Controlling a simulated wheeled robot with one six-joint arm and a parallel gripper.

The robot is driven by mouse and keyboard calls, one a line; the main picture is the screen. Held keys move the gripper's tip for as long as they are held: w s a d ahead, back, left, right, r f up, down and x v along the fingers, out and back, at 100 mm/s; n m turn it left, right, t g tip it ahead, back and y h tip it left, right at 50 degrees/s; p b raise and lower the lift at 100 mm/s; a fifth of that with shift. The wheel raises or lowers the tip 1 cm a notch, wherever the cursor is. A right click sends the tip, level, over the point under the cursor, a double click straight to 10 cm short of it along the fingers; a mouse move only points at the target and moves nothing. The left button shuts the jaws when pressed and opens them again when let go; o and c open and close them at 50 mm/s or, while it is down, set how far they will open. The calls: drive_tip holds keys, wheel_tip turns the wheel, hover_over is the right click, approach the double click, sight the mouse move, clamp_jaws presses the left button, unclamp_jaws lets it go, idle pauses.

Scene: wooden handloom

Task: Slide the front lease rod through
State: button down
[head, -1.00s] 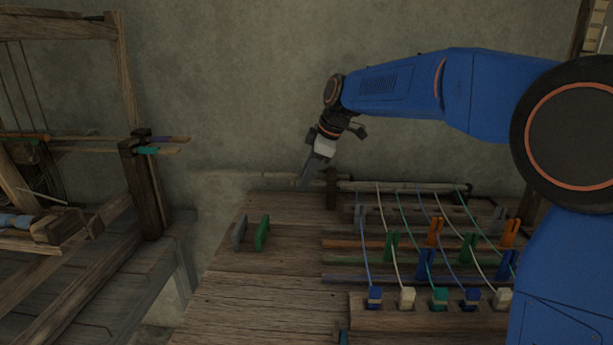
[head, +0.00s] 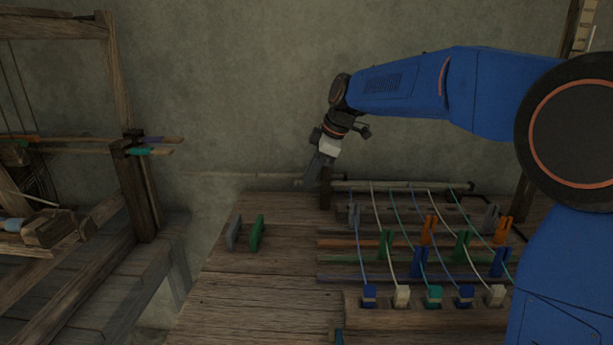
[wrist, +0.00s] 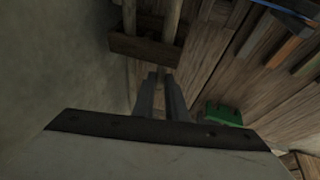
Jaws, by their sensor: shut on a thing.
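My gripper (head: 312,180) points down at the back left of the wooden table, just left of a dark wooden support (head: 325,190). In the wrist view its fingers (wrist: 160,78) are shut on the end of the front lease rod (wrist: 171,22), close to the support block (wrist: 145,49). The fingers hide the gripped end. A second pale rod (wrist: 130,15) runs beside it, nearer the wall, and sticks out left past the support in the head view (head: 240,174). Both rods run right behind the threads.
Coloured threads with clips (head: 428,229) stretch over the table (head: 240,290) to a peg block (head: 420,318) in front. A grey and a green piece (head: 256,232) stand at the table's left. Another wooden frame (head: 138,190) is farther left. The wall is close behind.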

drive_tip(key=c, duration=1.8)
unclamp_jaws()
drive_tip(key=shift+d, duration=0.25)
drive_tip(key=shift+o, duration=0.2)
drive_tip(key=v, duration=1.7)
drive_tip(key=shift+r, duration=0.15)
drive_tip(key=shift+s+d, duration=0.1)
